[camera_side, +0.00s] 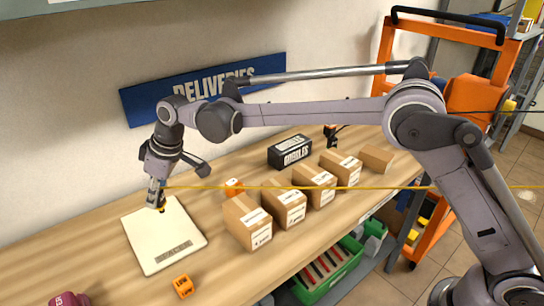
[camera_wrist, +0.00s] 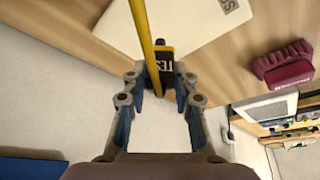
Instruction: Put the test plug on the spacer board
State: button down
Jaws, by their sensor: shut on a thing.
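The spacer board (camera_side: 152,240) is a flat cream-white square on the wooden bench, at the left of the side view. Its edge and part of its lettering show at the top of the wrist view (camera_wrist: 200,18). My gripper (camera_side: 158,200) hangs over the board's upper part. In the wrist view my gripper (camera_wrist: 165,85) is shut on the test plug (camera_wrist: 166,66), a black and yellow piece with white letters. In the side view only a small yellow and dark tip of the plug (camera_side: 162,209) shows below the fingers. Whether it touches the board I cannot tell.
Several cardboard boxes (camera_side: 247,222) stand in a row right of the board. Small orange pieces (camera_side: 183,286) lie in front of and behind it. A black box (camera_side: 290,151) is at the back. A maroon object (camera_side: 70,299) is at front left. A thin yellow line (camera_side: 300,187) crosses the view.

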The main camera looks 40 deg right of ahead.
jog(key=shift+a+f, duration=0.5)
jog(key=shift+a, duration=0.3)
jog(key=shift+a+f, duration=0.1)
jog(key=shift+f, duration=1.95)
jog(key=shift+f, duration=0.1)
jog(key=c, duration=1.1)
grip_release()
jog(key=shift+o, duration=0.2)
